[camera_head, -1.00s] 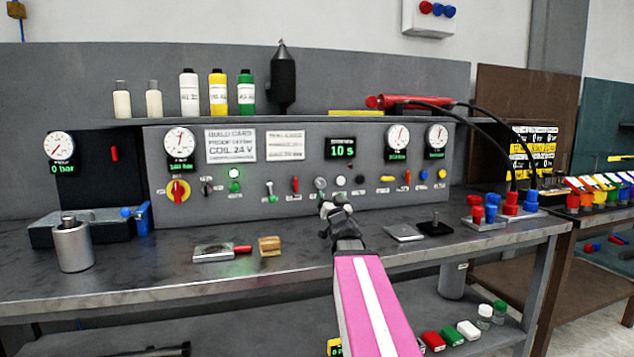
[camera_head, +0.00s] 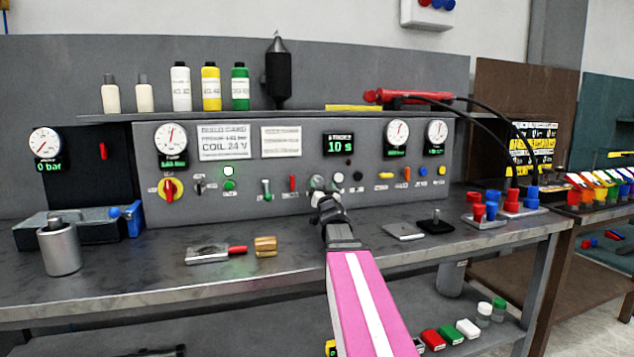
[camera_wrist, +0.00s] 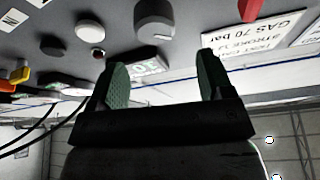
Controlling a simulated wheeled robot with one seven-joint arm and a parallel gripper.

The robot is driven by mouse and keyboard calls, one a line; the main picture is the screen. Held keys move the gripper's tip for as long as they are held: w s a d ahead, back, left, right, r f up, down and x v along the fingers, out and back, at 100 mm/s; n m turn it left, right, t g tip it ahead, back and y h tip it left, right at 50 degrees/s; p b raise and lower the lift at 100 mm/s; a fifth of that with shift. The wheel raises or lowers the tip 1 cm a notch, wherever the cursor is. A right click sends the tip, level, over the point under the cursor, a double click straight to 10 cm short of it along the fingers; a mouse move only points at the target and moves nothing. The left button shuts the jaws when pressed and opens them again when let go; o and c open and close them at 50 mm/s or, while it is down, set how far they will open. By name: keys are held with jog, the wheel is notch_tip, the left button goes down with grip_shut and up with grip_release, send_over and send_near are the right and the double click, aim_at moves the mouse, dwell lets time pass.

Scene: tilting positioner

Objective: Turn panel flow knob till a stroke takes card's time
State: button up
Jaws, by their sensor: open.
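The grey round flow knob (camera_head: 317,182) is on the panel front between a red lever and a white button. It also shows large in the wrist view (camera_wrist: 155,18), above the fingertips. My gripper (camera_head: 324,202) is in front of the panel, just below the knob and partly overlapping it in the head view. In the wrist view the two green-padded fingers (camera_wrist: 162,62) are apart with nothing held. The display (camera_head: 339,146) reads 10 s.
Close to the knob are a red lever (camera_head: 292,183), a white button (camera_head: 338,177) and a black button (camera_head: 358,176). A wooden block (camera_head: 265,246) and a metal plate with a red handle (camera_head: 208,254) lie on the bench. Black hoses (camera_head: 490,115) hang at right.

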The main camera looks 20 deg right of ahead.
aim_at(318, 183)
jog(key=w, duration=0.6)
jog(key=shift+w+d+r, duration=0.2)
jog(key=shift+d+r, duration=0.05)
jog(key=shift+r, duration=0.05)
jog(key=shift+w+r, duration=0.25)
jog(key=shift+w, duration=0.25)
jog(key=c, duration=0.9)
